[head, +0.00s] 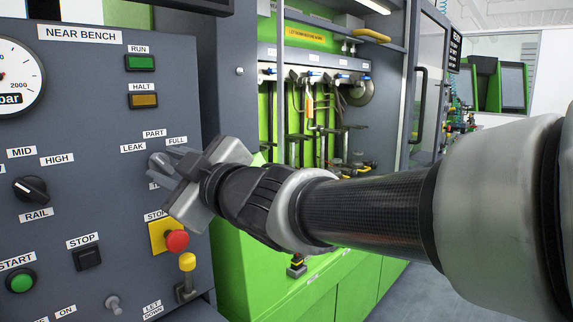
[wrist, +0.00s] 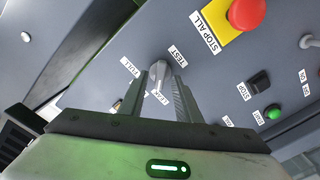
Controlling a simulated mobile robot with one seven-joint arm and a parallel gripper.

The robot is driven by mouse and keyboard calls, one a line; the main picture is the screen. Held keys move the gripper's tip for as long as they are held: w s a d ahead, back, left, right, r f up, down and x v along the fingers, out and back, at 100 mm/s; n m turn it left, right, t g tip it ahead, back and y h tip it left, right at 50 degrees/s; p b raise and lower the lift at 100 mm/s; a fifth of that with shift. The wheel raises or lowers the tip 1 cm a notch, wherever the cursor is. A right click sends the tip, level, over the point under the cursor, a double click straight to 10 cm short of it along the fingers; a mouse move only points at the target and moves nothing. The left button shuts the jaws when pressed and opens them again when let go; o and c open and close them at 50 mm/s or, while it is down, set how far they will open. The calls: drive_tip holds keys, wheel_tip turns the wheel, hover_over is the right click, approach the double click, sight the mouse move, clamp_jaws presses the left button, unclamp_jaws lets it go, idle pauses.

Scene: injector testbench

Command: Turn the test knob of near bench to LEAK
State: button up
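The near bench is the grey panel (head: 85,130) on the left, marked NEAR BENCH. Its test knob (wrist: 158,74) is grey and shows in the wrist view between my fingertips, beside the TEST label (wrist: 178,56). In the head view the LEAK label (head: 132,148) is at the knob's upper left, with PART (head: 154,133) above and FULL (head: 176,141) at the upper right. My gripper (head: 170,182) is at the knob and hides most of it there. In the wrist view its two fingers stand apart, one on each side of the knob. Firm contact and the knob's pointing direction are unclear.
Just below my gripper are a red stop button on a yellow plate (head: 177,240) and a yellow-tipped lever (head: 187,263). A black rail knob (head: 31,189), a pressure gauge (head: 15,78) and RUN and HALT lamps are on the same panel. A green bench (head: 235,260) stands behind my arm.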

drive_tip(key=p+v, duration=0.4)
drive_tip(key=v, duration=1.3)
drive_tip(key=shift+d, duration=0.2)
drive_tip(key=w+d+f+m+t+h, duration=0.1)
drive_tip(key=w+d+f+m+h, duration=0.25)
drive_tip(key=d+m+h, duration=0.4)
drive_tip(key=w+d+f+m+t+h, duration=0.2)
drive_tip(key=w+d+f+m+h, duration=0.15)
drive_tip(key=d, duration=0.65)
drive_tip(key=s+d+f+m+g+h, duration=0.2)
drive_tip(key=s+d+f+m+g, duration=0.15)
drive_tip(key=s+f, duration=0.25)
drive_tip(key=s+d+f+m+g+h, duration=0.1)
drive_tip(key=s+d+f+m+g, duration=0.1)
drive_tip(key=s+f+m+g, duration=0.25)
wheel_tip(320, 180, up, 19)
drive_tip(key=s+p, duration=0.1)
drive_tip(key=p, duration=1.9)
drive_tip(key=shift+s+a+n+g+p, duration=0.2)
drive_tip(key=shift+s+n+g+p, duration=0.1)
drive_tip(key=shift+s+g+p, duration=0.1)
